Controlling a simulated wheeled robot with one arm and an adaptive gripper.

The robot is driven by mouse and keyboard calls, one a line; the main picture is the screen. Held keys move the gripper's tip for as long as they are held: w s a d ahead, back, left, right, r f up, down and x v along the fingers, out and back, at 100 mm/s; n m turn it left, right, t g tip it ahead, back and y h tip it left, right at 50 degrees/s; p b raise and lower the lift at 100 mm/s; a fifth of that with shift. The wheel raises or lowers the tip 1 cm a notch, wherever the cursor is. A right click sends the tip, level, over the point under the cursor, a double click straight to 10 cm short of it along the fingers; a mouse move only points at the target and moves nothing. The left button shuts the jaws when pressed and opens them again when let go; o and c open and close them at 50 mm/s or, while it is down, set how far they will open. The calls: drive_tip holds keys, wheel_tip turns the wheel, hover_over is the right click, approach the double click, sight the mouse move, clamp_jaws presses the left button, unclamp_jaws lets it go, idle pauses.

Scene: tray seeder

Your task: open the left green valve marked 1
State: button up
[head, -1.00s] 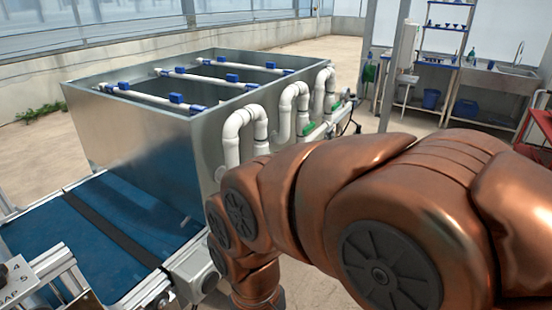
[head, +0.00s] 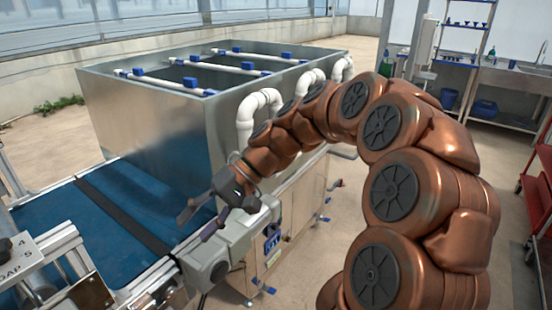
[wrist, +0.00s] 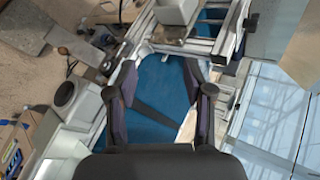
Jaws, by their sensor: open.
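No green valve can be made out in either current view. In the head view my copper arm covers the lower part of the white pipes (head: 243,120) on the side of the metal tank, so the left valve marked 1 is hidden. My gripper (head: 203,217) is open and empty, over the near end of the blue conveyor beside the tank. The wrist view shows its two dark fingers apart (wrist: 160,75), with the blue belt between them and nothing held.
The metal tank (head: 150,120) carries white pipes with blue fittings on top. The blue conveyor belt (head: 60,222) runs along its front, with a grey motor housing (head: 208,264) at the edge. A sink bench (head: 510,88) and red cart (head: 538,190) stand right; floor between is open.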

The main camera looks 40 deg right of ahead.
drive_tip(key=w+d+m+t+y+b, duration=0.1)
drive_tip(key=w+d+m+t+y, duration=0.15)
drive_tip(key=w+d, duration=0.55)
drive_tip(key=w+d+f+m+t+h+b, duration=0.1)
drive_tip(key=d+m+t+b, duration=0.25)
drive_tip(key=d+t, duration=1.5)
drive_tip(key=shift+w+d+f+m+g+p, duration=0.15)
drive_tip(key=shift+w+d+g+p, duration=0.3)
drive_tip(key=shift+w+g, duration=0.8)
drive_tip(key=shift+w+d+r+m+g+p, duration=0.15)
drive_tip(key=shift+w+d+g, duration=0.55)
drive_tip(key=shift+g, duration=0.9)
drive_tip(key=shift+w+d+f+m+g+p, duration=0.15)
drive_tip(key=shift+w+d+g+p, duration=0.3)
drive_tip(key=shift+w+g, duration=0.8)
drive_tip(key=shift+s, duration=0.2)
clamp_jaws()
